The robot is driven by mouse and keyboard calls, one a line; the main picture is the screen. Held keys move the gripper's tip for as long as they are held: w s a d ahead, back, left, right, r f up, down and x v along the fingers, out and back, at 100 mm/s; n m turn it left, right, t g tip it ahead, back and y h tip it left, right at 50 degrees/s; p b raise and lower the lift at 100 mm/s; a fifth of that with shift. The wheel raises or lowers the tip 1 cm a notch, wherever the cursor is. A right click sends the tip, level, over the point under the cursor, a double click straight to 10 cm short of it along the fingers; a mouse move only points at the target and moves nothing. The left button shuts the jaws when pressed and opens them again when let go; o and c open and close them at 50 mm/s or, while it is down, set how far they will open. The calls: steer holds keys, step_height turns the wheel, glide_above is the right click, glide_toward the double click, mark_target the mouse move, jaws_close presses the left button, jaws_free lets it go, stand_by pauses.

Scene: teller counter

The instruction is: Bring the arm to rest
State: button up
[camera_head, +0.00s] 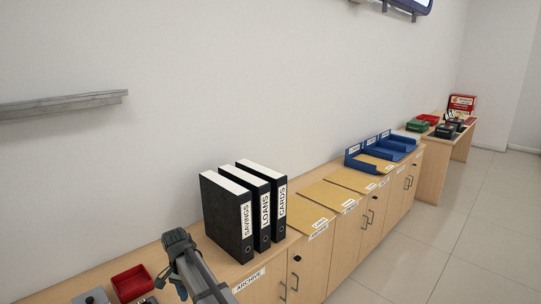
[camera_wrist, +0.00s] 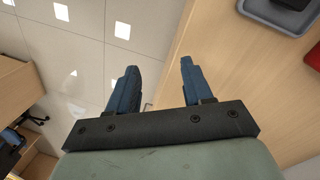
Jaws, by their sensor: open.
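My gripper (camera_wrist: 158,80) is open in the wrist view, with its two blue-grey fingers apart and nothing between them. The left finger is over the tiled floor and the right finger is over the wooden counter (camera_wrist: 205,48). In the head view, part of my arm shows at the bottom, in front of the counter and left of the binders.
Black binders (camera_head: 240,208) stand upright on the counter, marked savings, loans and cards. A red tray (camera_head: 131,283) sits left of my arm. Folders (camera_head: 325,194) and blue trays (camera_head: 385,147) lie to the right. A grey shelf (camera_head: 62,104) juts from the wall. Tiled floor (camera_head: 430,225) is clear.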

steer(key=s+d+f+g, duration=0.1)
steer(key=s+d+f, duration=0.3)
steer(key=d+f, duration=0.5)
steer(key=s+d+f+n+g, duration=0.1)
steer(key=s+d+f, duration=0.2)
steer(key=d+f, duration=0.55)
steer(key=s+d+f+g, duration=0.1)
steer(key=s+d+f, duration=0.3)
steer(key=d+f, duration=0.5)
steer(key=s+d+f+n+g, duration=0.1)
steer(key=s+d+f, duration=0.3)
steer(key=s, duration=0.5)
steer(key=s+d+f+n+y, duration=0.1)
steer(key=s+d+f, duration=0.3)
steer(key=s+d, duration=0.3)
steer(key=s+d+f+g, duration=0.1)
steer(key=s+d+f, duration=0.3)
steer(key=s, duration=0.8)
steer(key=shift+s+d+f+n+g, duration=0.3)
steer(key=shift+d+n, duration=0.1)
steer(key=shift+d, duration=0.4)
